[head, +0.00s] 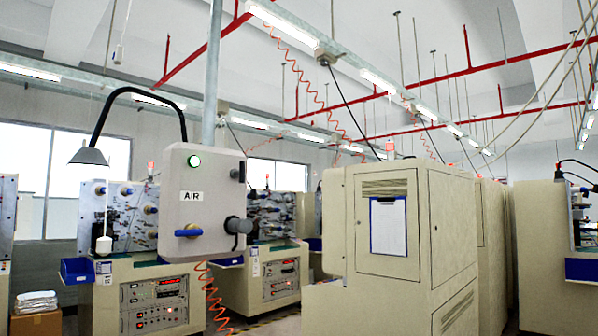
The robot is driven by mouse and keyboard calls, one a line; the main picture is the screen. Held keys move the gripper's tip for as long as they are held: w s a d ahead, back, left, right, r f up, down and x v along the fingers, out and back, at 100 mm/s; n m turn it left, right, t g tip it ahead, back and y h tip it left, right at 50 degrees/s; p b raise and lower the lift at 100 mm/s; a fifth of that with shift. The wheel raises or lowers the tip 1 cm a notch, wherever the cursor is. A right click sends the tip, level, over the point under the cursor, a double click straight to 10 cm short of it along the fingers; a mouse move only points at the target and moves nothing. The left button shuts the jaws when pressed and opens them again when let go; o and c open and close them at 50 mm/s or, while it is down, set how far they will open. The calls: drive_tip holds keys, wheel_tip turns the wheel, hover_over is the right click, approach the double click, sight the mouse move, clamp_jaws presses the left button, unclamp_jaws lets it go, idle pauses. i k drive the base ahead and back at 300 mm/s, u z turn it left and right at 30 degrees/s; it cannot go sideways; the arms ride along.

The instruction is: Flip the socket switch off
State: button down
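A grey box (190,240) marked AIR hangs at the left of the middle, in front of the machines. Its front bears a round green lit button (194,161) and a blue handle (188,233) lying level. On its right side a small dark part (238,173) sits high up, and a dark grey round fitting (237,226) that looks like a socket juts out lower down. I cannot tell which part is the socket switch or its position. My gripper is not in view.
Cream winding machines (153,300) stand behind the box. A large cream cabinet (383,270) with a clipboard (388,227) stands right of it. A black-armed lamp (88,156) hangs at left. An orange coiled hose (212,300) hangs below the box.

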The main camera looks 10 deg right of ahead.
sight(242, 173)
drive_tip(key=z, duration=0.05)
drive_tip(key=i, duration=1.15)
drive_tip(key=u, duration=0.8)
